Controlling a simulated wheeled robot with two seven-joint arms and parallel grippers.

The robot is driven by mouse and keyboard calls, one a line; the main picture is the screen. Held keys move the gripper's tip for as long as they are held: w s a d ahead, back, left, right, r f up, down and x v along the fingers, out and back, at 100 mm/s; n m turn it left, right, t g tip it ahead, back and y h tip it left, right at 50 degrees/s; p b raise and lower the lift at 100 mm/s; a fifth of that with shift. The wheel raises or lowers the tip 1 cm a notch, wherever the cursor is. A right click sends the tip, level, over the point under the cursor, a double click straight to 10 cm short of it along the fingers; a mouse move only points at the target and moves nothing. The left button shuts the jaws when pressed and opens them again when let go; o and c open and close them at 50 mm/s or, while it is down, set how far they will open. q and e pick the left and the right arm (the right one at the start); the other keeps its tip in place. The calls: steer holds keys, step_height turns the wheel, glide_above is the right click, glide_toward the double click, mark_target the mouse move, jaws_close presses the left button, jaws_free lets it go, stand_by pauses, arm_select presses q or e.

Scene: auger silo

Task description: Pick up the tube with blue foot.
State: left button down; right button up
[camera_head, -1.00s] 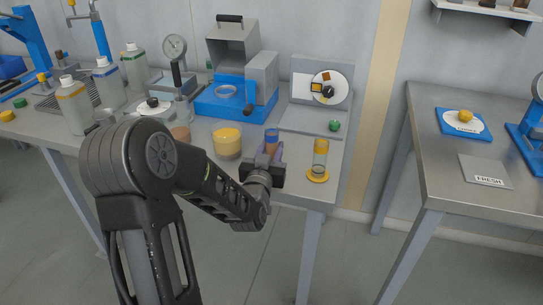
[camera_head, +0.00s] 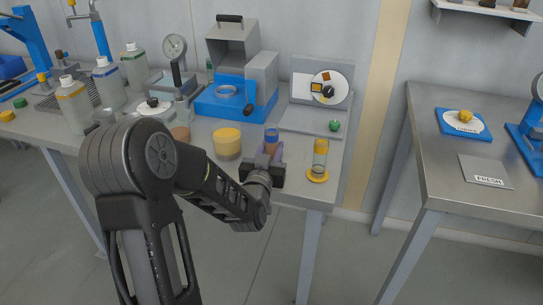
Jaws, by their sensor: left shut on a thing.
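A tube with a blue upper part and a brownish section below it (camera_head: 271,135) stands roughly upright near the front edge of the left table. My left gripper (camera_head: 268,156) is shut on this tube from the front. The gripper hides the tube's lower end, so its foot and any gap to the table cannot be made out. A purplish patch shows just right of the tube, behind the gripper. Another tube (camera_head: 320,153), with a yellow foot, stands upright to the right, apart from the gripper. My right gripper is not in view.
A yellow-lidded jar (camera_head: 227,142) stands close left of the gripper. A blue-based machine (camera_head: 222,105) and a grey panel with a small green ball (camera_head: 334,126) are behind. The right table (camera_head: 440,175) stands across a gap.

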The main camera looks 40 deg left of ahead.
arm_select(q)
steer(key=shift+r, duration=0.3)
step_height(320, 180, up, 9)
steer(key=p, duration=0.1)
steer(key=shift+r, duration=0.15)
stand_by(1.0)
steer(key=shift+r, duration=0.1)
